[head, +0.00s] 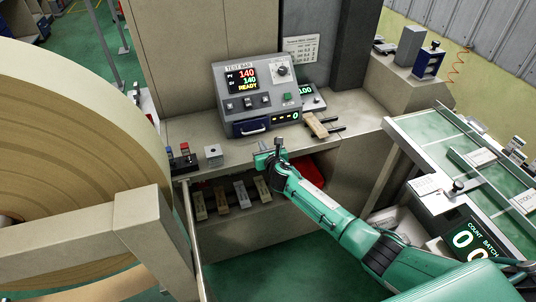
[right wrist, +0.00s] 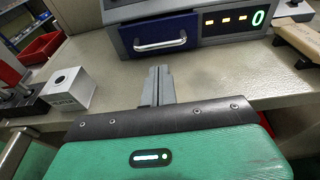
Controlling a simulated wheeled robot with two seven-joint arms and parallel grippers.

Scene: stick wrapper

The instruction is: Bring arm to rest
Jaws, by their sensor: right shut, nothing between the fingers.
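My right arm (head: 335,222) is green and reaches in from the lower right in the head view. Its gripper (head: 268,158) is at the front edge of the bench, below the test bar machine. In the right wrist view the gripper (right wrist: 159,72) has its fingers together with nothing between them. It points at the blue drawer (right wrist: 160,36) with the silver handle and is apart from it. My left gripper is not in view.
The test bar machine (head: 255,92) reads READY. A white block (head: 213,155) stands left of the gripper. Wooden-handled pieces (head: 242,194) lie on the shelf below. A large roll (head: 70,130) fills the left. A green-topped table (head: 450,140) stands right.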

